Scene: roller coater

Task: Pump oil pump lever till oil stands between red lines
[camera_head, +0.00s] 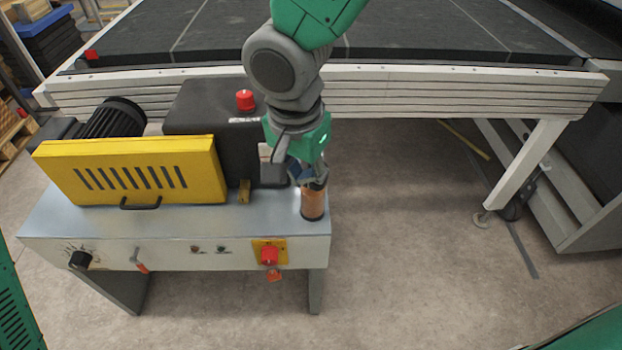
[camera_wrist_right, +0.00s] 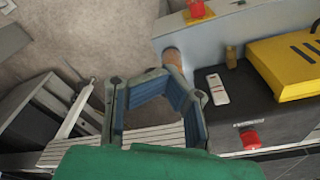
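An amber cylinder (camera_head: 312,207) stands upright on the right end of the grey machine's top (camera_head: 260,217); it also shows in the right wrist view (camera_wrist_right: 172,56). My right gripper (camera_head: 313,184) points down just above it and covers its upper end. In the right wrist view, the gripper's fingers (camera_wrist_right: 167,74) bend inward and their tips come together at the cylinder's near end. I cannot tell whether they touch or pinch any part of it. No clear pump lever or red level lines can be made out. My left gripper is out of view.
A yellow slotted cover (camera_head: 135,172) and a dark box with a red cap (camera_head: 245,99) stand left of the gripper. A red knob on a yellow plate (camera_head: 269,254) is on the front panel. A white-framed conveyor (camera_head: 440,95) lies behind.

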